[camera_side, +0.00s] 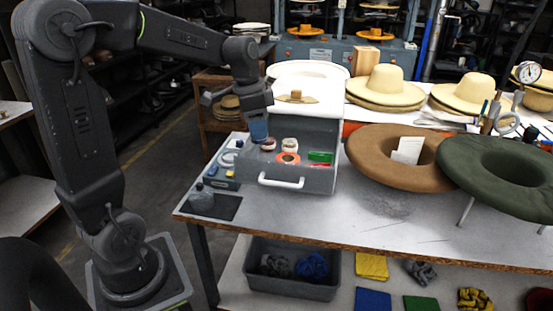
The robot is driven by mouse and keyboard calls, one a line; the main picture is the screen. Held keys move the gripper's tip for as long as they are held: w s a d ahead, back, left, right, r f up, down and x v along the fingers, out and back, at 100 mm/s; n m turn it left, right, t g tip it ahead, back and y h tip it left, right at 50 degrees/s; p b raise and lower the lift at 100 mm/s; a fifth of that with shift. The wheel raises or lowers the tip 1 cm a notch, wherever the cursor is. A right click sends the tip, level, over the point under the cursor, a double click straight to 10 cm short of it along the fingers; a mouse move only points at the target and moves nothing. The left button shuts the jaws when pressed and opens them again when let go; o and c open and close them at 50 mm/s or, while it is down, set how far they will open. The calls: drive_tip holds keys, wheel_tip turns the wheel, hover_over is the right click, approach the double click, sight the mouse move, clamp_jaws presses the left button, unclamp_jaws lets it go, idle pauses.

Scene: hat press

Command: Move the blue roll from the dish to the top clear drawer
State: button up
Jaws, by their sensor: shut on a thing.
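My gripper (257,112) points down over the left part of the open clear drawer, shut on the blue roll (258,130). The roll hangs upright below the fingers, near the drawer's left side; whether it touches anything is unclear. The clear drawer (318,182) has a white handle on its front. It holds a dark red and white roll (268,144), a pale roll (290,145), an orange ring-shaped roll (288,159) and a green item (320,157). A shallow tan dish (286,98) with a small brown block lies on the white cabinet top; I cannot tell if it is the task's dish.
A tray of small items (222,178) and a dark bottle on a black mat (228,210) are left of the drawer. Brown (375,165) and green (490,180) hat forms stand at right. Straw hats (386,88) are behind. The table's front centre is clear.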

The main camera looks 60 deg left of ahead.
wheel_tip(320, 180, down, 8)
drive_tip(key=shift+f, duration=0.15)
idle(0.3)
drive_tip(key=shift+f, duration=0.15)
drive_tip(key=o, duration=0.6)
drive_tip(key=shift+o, duration=0.2)
